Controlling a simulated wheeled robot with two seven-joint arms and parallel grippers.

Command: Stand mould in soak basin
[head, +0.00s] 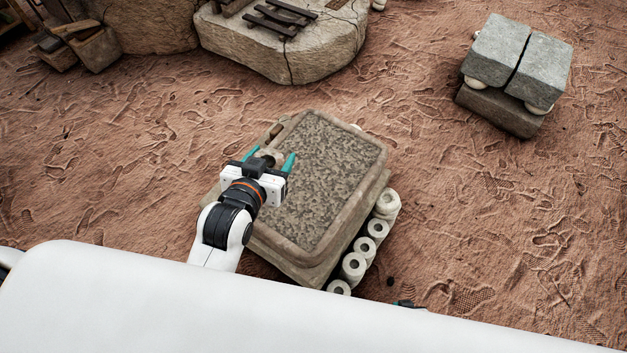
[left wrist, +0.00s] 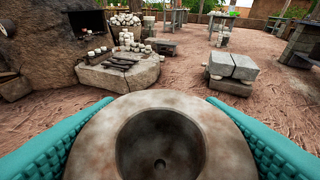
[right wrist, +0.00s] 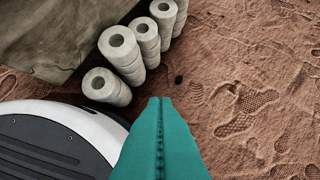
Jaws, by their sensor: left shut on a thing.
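The soak basin appears to be the rectangular stone trough (head: 351,203) in the middle of the head view, with a pale rim and a speckled grey-brown inside. My left gripper (head: 270,157) is over its left side, its teal fingers pointing up the picture. In the left wrist view my left gripper (left wrist: 159,100) is shut on the mould (left wrist: 85,152), a round brown-grey piece with a deep hollow and a small hole at its bottom. In the head view the mould is mostly hidden by the gripper. My right gripper (right wrist: 160,100) is shut and empty, fingers together.
Grey stone blocks (head: 497,50) stand at upper right. A stone slab with dark bars (head: 300,60) is at the back. Trodden earth between is clear.

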